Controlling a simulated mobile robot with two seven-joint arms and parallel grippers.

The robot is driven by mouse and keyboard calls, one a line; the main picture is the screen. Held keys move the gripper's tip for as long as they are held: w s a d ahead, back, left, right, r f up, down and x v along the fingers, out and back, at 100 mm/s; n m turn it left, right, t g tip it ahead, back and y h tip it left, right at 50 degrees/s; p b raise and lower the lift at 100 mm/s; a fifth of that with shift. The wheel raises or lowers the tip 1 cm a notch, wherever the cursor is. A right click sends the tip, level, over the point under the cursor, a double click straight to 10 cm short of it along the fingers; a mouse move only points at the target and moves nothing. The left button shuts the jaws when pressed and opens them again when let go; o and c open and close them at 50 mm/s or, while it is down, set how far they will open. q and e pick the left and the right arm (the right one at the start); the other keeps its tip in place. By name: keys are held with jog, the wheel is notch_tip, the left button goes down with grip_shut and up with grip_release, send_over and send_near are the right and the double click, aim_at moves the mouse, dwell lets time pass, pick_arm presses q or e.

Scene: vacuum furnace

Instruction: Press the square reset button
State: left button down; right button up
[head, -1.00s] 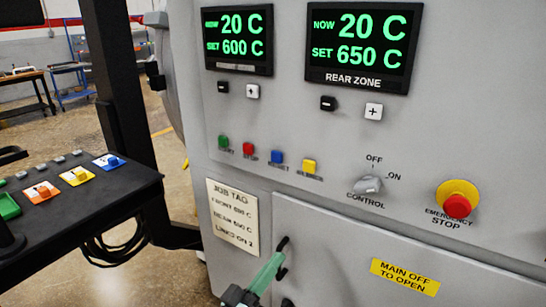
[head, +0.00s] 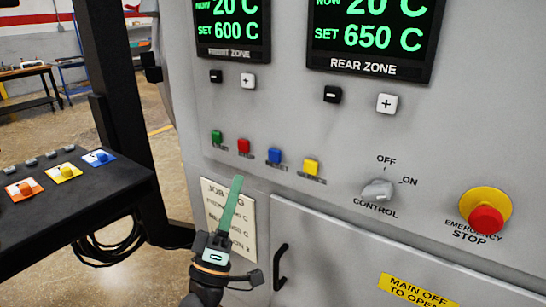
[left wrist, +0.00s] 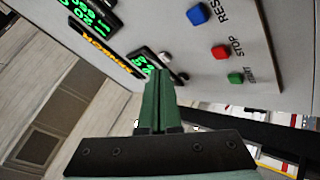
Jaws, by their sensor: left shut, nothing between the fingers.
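The square blue reset button (head: 274,156) sits on the grey furnace panel, in a row between the red stop button (head: 243,146) and the yellow button (head: 311,167). In the left wrist view the blue button (left wrist: 197,13) is near the top edge, with its RESET label beside it. My left gripper (head: 236,182) is shut and empty, its green fingers together and pointing up in front of the job tag. In the head view its tip is below and left of the blue button, apart from it. In the left wrist view the fingertips (left wrist: 158,76) are well below the button.
The green start button (head: 216,137) is at the row's left end. A control knob (head: 377,189) and red emergency stop (head: 486,219) are to the right. A black door handle (head: 280,267) sticks out below. A black side console (head: 70,210) stands at the left.

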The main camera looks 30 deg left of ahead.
aim_at(275, 156)
pick_arm(q)
jog(key=w+b, duration=0.1)
jog(key=w, duration=0.7)
jog(key=shift+w+d, duration=0.3)
jog(key=shift+d, duration=0.05)
pick_arm(e)
jog(key=shift+w+a+f, duration=0.25)
jog(key=shift+w+a, duration=0.15)
jog(key=shift+a, duration=0.1)
jog(key=shift+d+f, duration=0.1)
jog(key=shift+d, duration=0.05)
jog(key=shift+s+f, duration=0.15)
jog(key=shift+s, duration=0.15)
jog(key=shift+w, duration=0.3)
dwell(0.4)
pick_arm(q)
jog(key=shift+w, duration=0.1)
jog(key=shift+w, duration=0.3)
jog(key=shift+w, duration=0.1)
pick_arm(e)
jog(key=shift+s+f, duration=0.1)
jog(key=shift+s, duration=0.2)
